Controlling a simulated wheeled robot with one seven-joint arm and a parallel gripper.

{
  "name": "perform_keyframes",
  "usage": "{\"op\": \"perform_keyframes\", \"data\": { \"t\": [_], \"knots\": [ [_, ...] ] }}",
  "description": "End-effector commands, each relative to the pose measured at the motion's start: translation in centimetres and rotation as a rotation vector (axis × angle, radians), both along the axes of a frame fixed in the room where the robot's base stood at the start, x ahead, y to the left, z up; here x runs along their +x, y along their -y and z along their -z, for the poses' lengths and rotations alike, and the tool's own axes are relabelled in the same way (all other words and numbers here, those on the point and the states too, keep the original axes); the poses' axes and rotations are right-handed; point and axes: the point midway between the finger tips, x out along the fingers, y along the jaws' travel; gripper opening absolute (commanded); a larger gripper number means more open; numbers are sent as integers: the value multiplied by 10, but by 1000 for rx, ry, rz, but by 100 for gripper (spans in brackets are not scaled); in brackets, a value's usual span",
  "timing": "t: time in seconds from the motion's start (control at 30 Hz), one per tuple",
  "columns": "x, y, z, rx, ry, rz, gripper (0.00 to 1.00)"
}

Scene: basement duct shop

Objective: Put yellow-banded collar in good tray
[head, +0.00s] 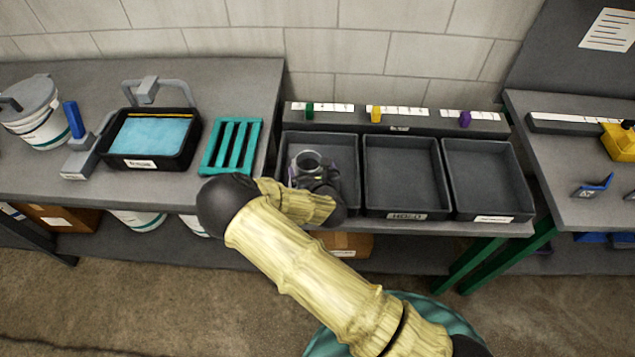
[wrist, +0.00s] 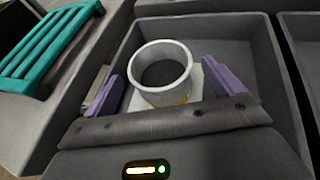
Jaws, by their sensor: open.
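The collar (wrist: 149,94) is a short, pale grey open ring with a bit of yellow low on its near side. In the wrist view it stands upright between the two purple fingers of my gripper (wrist: 163,88), which are open on either side of it. It also shows in the head view (head: 311,160), inside the left tray (head: 350,146), below a green marker (head: 309,111). My gripper (head: 314,172) is down at that tray. The tray's front label is hidden by my arm. Whether the collar rests fully on the tray floor is unclear.
A middle tray (head: 403,213) and right tray (head: 488,217) stand empty, below yellow and purple markers. On the left bench are a teal slotted rack (head: 232,147), a black tub with a blue pad (head: 150,161) and a lidded bucket (head: 40,132). A blue bracket (head: 594,186) lies on the right bench.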

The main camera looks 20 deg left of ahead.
Motion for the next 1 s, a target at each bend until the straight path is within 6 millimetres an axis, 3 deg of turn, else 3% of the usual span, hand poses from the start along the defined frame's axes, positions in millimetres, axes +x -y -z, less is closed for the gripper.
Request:
{"op": "perform_keyframes", "data": {
  "t": [0.5, 1.0],
  "knots": [
    [-62, 37, -29, 0, -1, -1, 92],
    [-66, 40, -32, 1, 0, 0, 92]
  ]
}}
